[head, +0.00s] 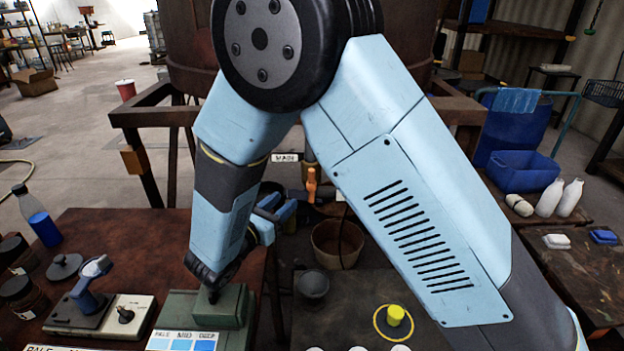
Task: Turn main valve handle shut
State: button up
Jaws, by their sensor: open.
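The main valve has an orange handle (311,184) that stands roughly upright on the pipe below the rust-brown vat (185,45). A white label reading MAIN (285,157) sits just left of it. My gripper (278,212) is low and to the left of the handle, partly hidden behind my own wrist. It is open, and I see nothing held in it. It appears apart from the handle. My arm covers much of the vat and part of the valve's surroundings.
A brown bucket (338,243) stands below the valve. The vat's frame (150,116) flanks it. On the near benches are a green box (205,308), a dark cup (313,285) and a yellow knob (395,314). A blue bin (522,171) and white bottles (549,197) are at right.

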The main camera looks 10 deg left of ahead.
aim_at(309, 180)
jog(key=x, duration=1.3)
jog(key=shift+w+d, duration=0.1)
jog(key=shift+w, duration=0.1)
grip_shut()
